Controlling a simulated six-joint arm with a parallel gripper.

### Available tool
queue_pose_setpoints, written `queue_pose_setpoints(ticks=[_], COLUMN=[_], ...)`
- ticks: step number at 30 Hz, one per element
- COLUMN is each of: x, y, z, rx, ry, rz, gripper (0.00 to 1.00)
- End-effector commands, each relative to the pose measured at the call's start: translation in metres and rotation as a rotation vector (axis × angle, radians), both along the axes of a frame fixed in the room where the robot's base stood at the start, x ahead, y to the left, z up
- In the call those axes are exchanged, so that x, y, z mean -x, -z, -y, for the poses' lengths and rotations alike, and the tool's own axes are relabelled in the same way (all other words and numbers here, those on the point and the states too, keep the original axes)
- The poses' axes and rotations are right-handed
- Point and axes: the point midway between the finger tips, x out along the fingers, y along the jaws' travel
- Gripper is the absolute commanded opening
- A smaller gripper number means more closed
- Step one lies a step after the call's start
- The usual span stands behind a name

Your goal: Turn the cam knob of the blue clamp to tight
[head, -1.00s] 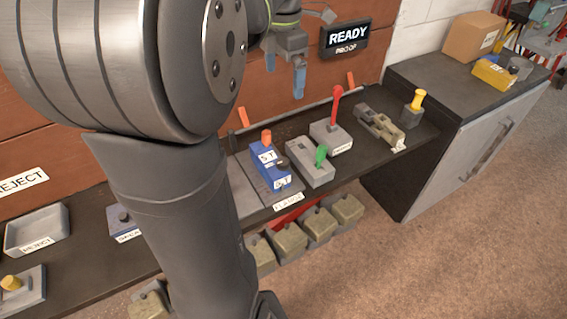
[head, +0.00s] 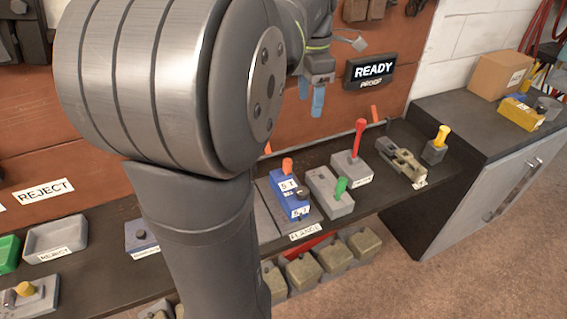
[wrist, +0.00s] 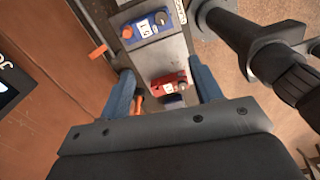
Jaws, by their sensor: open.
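The blue clamp (head: 291,201) stands on the dark bench in the head view, with an orange handle (head: 287,165), white ST labels and a dark knob (head: 302,192). My gripper (head: 311,112) is open and empty, well above and behind the clamp in the head view. In the wrist view the two blue fingers (wrist: 163,82) stand apart, apparently to either side of a lower red block (wrist: 166,84). I cannot read the knob's setting.
A grey clamp with a green handle (head: 329,198) stands just right of the blue clamp. A red-handled fixture (head: 352,168) is behind it. A READY sign (head: 371,71) hangs on the wall. My arm hides the middle of the bench.

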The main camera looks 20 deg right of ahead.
Motion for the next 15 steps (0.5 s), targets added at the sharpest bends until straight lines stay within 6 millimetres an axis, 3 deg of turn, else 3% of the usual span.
queue_pose_setpoints(ticks=[3,9,15], x=[-0.002,0.000,0.002], y=[0.042,0.106,0.134], z=[0.001,-0.001,-0.004], rx=[-0.006,-0.003,-0.002], ry=[0.188,0.509,0.668], rz=[-0.007,-0.006,-0.001], gripper=[0.59,0.59,0.59])
